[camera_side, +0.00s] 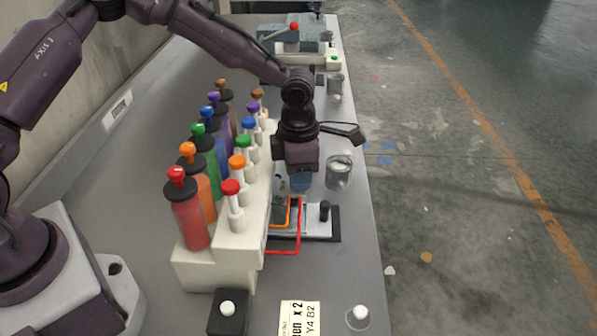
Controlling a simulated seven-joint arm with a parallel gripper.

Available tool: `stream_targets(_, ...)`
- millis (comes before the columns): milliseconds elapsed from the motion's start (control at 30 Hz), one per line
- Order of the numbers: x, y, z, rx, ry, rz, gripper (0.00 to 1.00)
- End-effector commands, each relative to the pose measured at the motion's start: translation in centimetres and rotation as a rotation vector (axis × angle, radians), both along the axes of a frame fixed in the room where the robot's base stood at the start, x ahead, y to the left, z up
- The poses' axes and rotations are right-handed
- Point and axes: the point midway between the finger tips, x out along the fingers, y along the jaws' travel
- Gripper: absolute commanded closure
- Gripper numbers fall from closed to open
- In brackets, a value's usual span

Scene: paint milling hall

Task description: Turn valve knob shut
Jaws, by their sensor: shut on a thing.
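A pale rack (212,262) holds tall coloured paint tubes with knobs on top. In front of them stands a row of white valves with coloured knobs, among them a red knob (231,187), an orange knob (237,161), a green knob (243,141), a blue knob (249,124) and a purple knob (253,107). My gripper (299,180) points down just right of this row, shut on a bluish thing whose shape is mostly hidden. Which valve it belongs to, if any, I cannot tell.
Below my gripper is a plate with a dark knob (324,211) and red and orange frames. A metal cup (339,171) stands to its right. A black box with a white button (227,309), a label card (299,318) and a white-topped jar (358,317) are in front.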

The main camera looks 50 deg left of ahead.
Motion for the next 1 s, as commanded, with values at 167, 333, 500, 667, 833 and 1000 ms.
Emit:
stream_targets(167,-0.1,0.0,0.0,0.003,0.004,-0.005,0.93)
stream_targets(333,-0.1,0.0,0.0,0.003,0.004,-0.005,0.93)
stream_targets(500,-0.1,0.0,0.0,0.002,0.002,-0.004,0.43)
stream_targets(667,0.0,0.0,0.0,0.002,0.001,-0.003,0.43)
stream_targets(833,0.0,0.0,0.8,0.001,-0.002,-0.002,0.43)
stream_targets(1000,0.1,0.1,3.8,0.003,-0.005,-0.001,0.43)
